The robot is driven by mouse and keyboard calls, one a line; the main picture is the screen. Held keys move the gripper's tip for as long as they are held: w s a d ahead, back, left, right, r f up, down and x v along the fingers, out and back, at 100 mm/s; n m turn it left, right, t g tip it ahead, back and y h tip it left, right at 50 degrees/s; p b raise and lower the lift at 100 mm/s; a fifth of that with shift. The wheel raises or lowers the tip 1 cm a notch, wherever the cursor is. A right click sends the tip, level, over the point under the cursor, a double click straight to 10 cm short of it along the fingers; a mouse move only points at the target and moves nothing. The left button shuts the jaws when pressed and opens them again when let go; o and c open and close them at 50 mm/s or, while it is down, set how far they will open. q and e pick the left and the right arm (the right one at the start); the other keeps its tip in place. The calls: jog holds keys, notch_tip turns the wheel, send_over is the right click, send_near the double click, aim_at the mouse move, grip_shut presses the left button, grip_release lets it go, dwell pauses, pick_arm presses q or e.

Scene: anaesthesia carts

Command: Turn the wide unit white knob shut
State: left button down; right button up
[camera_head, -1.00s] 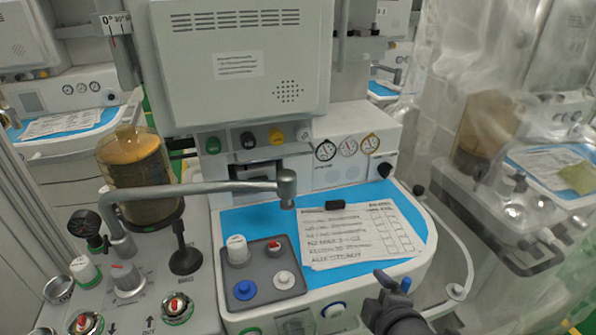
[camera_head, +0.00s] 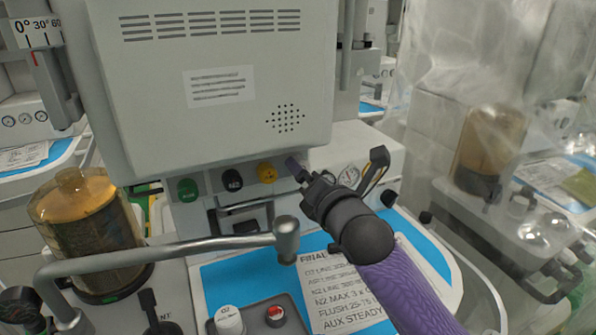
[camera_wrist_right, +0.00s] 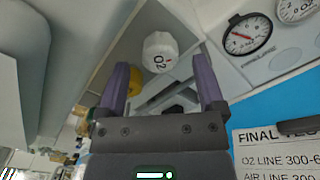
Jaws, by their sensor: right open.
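A white ribbed knob (camera_wrist_right: 160,52) marked O2 sits on the sloping panel of the wide unit in the right wrist view. It stands just beyond and between the tips of my right gripper (camera_wrist_right: 162,82), whose purple fingers are spread and hold nothing. In the head view my right gripper (camera_head: 296,168) is at the panel, right of the yellow knob (camera_head: 266,173), and its hand hides the white knob there. I cannot tell from the views whether a finger touches the knob. My left gripper is not in view.
Green (camera_head: 188,190) and black (camera_head: 232,180) knobs sit left of the yellow one. A gauge (camera_wrist_right: 248,33) is right of the white knob. A grey pipe arm (camera_head: 180,252) crosses in front. Another white O2 knob (camera_head: 228,320) stands on the grey block below.

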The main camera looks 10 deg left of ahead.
jog(key=shift+b+x, duration=0.7)
jog(key=shift+x, duration=1.3)
grip_shut()
